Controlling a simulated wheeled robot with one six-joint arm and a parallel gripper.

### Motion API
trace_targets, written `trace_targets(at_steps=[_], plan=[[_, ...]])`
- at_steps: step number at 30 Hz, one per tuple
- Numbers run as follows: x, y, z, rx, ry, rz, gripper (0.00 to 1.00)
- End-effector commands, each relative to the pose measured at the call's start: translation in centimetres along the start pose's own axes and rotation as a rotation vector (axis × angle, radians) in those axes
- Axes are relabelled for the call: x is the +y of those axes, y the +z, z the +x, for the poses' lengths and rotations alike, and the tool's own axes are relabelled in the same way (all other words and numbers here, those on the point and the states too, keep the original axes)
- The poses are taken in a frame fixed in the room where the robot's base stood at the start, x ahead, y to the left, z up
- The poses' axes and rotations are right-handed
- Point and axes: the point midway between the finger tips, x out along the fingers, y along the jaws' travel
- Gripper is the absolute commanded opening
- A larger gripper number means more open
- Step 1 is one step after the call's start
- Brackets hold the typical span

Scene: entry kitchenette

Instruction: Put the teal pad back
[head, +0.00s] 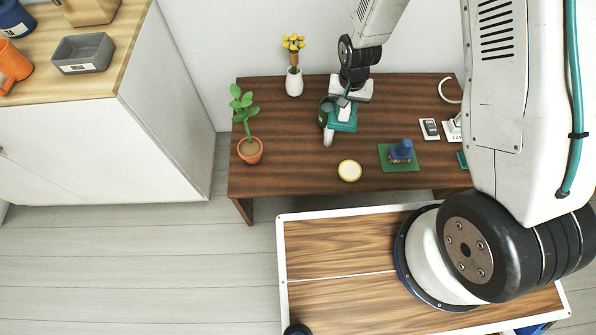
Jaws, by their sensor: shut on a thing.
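My gripper (335,127) is above the dark wooden desk (300,120), left of its middle, pointing down. It is shut on a teal block (346,122) that looks like the teal pad, partly hidden by the pale fingers. I cannot tell its height above the desk. Another small teal piece (462,160) lies at the right of the desk, partly covered by my arm. A green mat (388,164) with a blue stamp-like block (402,151) on it lies right of my gripper.
A yellow-rimmed round tin (349,171) sits near the front edge. A potted plant (250,150) and a flower vase (294,82) stand at left. A white card-like device (429,129) and a white labelled item (452,131) lie at right. A counter (100,75) stands far left.

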Motion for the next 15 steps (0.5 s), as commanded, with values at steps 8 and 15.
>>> trace_targets(at_steps=[8,15], plan=[[-3.5,15.1,8.8,-0.007,0.009,0.33,0.02],[-2.6,22.4,11.4,0.0,0.003,0.532,0.02]])
